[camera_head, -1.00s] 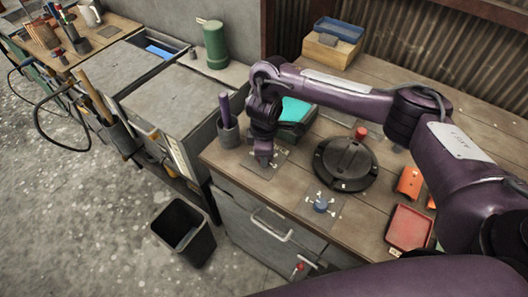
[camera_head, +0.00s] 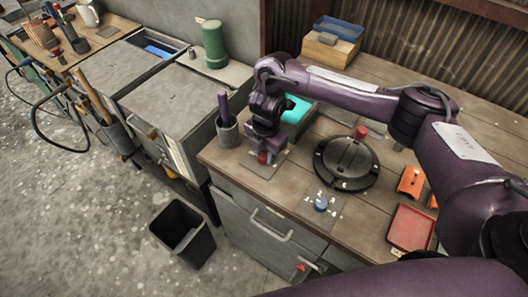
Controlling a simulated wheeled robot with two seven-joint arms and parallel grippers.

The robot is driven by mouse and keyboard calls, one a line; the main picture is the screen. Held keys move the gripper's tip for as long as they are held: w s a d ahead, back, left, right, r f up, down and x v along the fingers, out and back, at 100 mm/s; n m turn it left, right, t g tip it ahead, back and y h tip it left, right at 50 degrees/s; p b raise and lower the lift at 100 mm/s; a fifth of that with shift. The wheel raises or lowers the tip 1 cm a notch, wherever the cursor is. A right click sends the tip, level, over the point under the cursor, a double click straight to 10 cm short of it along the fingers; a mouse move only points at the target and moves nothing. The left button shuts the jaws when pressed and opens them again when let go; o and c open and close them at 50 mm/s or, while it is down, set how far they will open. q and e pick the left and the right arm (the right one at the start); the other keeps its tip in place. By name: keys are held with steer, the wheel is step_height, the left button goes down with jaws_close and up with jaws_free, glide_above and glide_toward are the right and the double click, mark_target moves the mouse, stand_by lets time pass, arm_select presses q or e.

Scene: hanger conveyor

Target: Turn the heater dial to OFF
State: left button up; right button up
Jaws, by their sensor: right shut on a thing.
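My right gripper (camera_head: 264,155) is at the left front of the wooden workbench, pointing down. It is shut on a small red dial (camera_head: 263,158), which shows between the fingers over a grey plate (camera_head: 262,170). The fingers hide part of the dial, and its pointer direction cannot be read. A second dial, blue (camera_head: 320,203), stands on another plate (camera_head: 333,211) with small white marks, to the right and nearer the front edge. The marks are too small to read, so I cannot tell which dial is labelled as the heater. My left gripper is not in view.
A round black device (camera_head: 346,162) stands right of the gripper. A pen cup (camera_head: 228,131) is close on the left, and a teal-topped box (camera_head: 297,112) is behind. A red tray (camera_head: 410,228) lies at the right. A black bin (camera_head: 183,233) stands on the floor.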

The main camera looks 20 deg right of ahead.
mark_target(266, 155)
steer(key=shift+w+n, duration=0.15)
steer(key=shift+n, duration=1.35)
steer(key=shift+r, duration=0.1)
steer(key=o, duration=1)
steer(key=shift+c, duration=0.2)
steer(key=r, duration=0.4)
steer(key=r+p, duration=0.1)
steer(key=r, duration=0.2)
steer(key=shift+s+d+r, duration=0.2)
steer(key=shift+r, duration=0.15)
steer(key=shift+f, duration=0.1)
